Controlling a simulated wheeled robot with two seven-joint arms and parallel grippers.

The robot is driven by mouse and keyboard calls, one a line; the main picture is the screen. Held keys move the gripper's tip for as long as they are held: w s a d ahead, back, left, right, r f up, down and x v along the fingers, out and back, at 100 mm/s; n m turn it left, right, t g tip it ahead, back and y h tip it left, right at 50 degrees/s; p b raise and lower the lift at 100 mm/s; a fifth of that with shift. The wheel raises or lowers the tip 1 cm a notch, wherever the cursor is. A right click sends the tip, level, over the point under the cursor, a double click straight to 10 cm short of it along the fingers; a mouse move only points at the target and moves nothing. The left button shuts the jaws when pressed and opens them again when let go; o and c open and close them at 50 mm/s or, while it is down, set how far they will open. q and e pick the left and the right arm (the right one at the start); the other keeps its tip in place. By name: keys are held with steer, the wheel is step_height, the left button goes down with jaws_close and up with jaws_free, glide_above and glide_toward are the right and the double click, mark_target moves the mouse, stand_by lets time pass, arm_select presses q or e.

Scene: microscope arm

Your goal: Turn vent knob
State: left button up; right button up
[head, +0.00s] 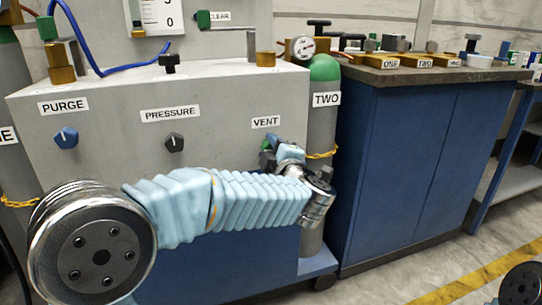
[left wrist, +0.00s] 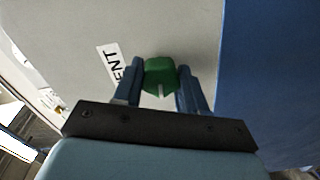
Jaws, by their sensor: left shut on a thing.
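The green vent knob (left wrist: 160,75) is on the grey panel beside the VENT label (left wrist: 109,66), which also shows in the head view (head: 266,122). My left gripper (left wrist: 160,88) is shut on the knob, with one blue finger on each side of it. In the head view my left gripper (head: 283,156) is at the panel below the VENT label, and only a sliver of the green knob shows behind it. My right gripper is not in view.
The blue PURGE knob (head: 66,138) and black PRESSURE knob (head: 174,143) sit left on the same panel. A green-topped cylinder (head: 323,120) labelled TWO stands close to the right. A blue cabinet (head: 415,165) is beyond it.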

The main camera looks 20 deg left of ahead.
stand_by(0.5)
arm_select(q)
steer(key=o, duration=1.1)
steer(key=shift+c, duration=0.2)
steer(key=shift+s, duration=0.1)
steer(key=v, duration=1.3)
steer(key=shift+s+d+p, duration=0.25)
steer(key=shift+p, duration=0.1)
